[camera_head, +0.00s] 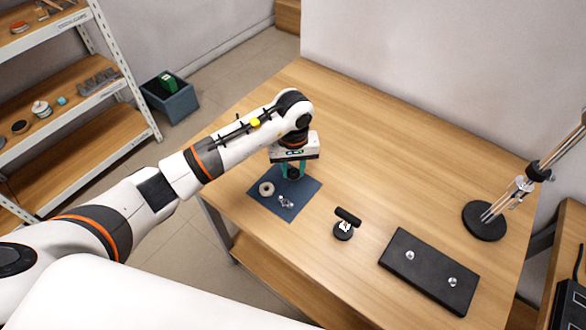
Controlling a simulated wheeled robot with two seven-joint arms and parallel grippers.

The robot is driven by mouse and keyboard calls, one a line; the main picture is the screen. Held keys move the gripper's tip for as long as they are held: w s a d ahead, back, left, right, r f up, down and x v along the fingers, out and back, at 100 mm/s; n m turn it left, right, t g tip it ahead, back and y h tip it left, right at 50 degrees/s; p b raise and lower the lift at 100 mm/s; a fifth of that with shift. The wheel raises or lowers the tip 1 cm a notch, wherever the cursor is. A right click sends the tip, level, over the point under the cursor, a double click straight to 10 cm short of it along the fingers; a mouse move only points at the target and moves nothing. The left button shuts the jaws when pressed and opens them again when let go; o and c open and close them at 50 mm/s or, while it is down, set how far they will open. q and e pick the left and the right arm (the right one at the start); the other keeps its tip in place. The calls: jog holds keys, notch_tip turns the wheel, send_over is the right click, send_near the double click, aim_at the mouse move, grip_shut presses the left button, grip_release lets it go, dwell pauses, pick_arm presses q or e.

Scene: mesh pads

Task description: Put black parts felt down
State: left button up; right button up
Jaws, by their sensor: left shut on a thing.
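My left gripper (293,168) points down over the far part of a dark blue mat (307,188). Its teal fingers are shut on a small black part (293,175), which is partly hidden between them. I cannot tell whether that part touches the mat or which way its felt side faces. A beige ring (266,189) and small shiny metal parts (286,202) lie on the mat. A black piece with a round base and a bar-shaped top (343,230) stands on the table, right of the mat. My right gripper is not in view.
A black board (432,276) with two metal knobs lies at the right front of the wooden table (375,150). A stand with a round black base (484,222) is at the far right. A shelf and grey bin (170,102) are left. The table's back is clear.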

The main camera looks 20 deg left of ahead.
pick_arm(q)
jog(key=shift+f, duration=0.9)
jog(key=o, duration=0.9)
jog(key=shift+r, duration=0.25)
notch_tip(320, 180, up, 12)
jog(key=b, duration=0.3)
jog(key=shift+f, duration=0.1)
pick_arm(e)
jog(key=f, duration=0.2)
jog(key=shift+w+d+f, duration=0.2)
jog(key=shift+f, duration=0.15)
